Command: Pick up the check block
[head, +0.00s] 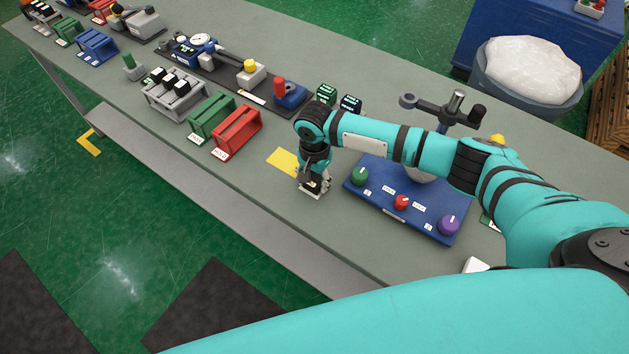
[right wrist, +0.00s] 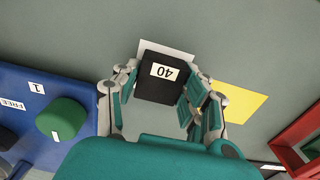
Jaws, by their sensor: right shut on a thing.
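A black block (right wrist: 158,92) with a white label reading 40, upside down in the right wrist view, sits between the fingers of my right gripper (right wrist: 160,88). I take it to be the check block. The gripper is shut on its two sides. In the head view my right gripper (head: 313,188) points down at the bench's near side, and the block is mostly hidden by the fingers. A pale patch (right wrist: 150,47) shows behind the block; I cannot tell whether the block is clear of the surface. My left gripper is not in view.
A blue panel (head: 378,202) with green, red and purple knobs stands right of the gripper. A yellow patch (head: 281,161) lies left of it on the grey bench (head: 225,185). Red (head: 237,132) and green (head: 211,117) racks stand farther left. The bench's front edge is close.

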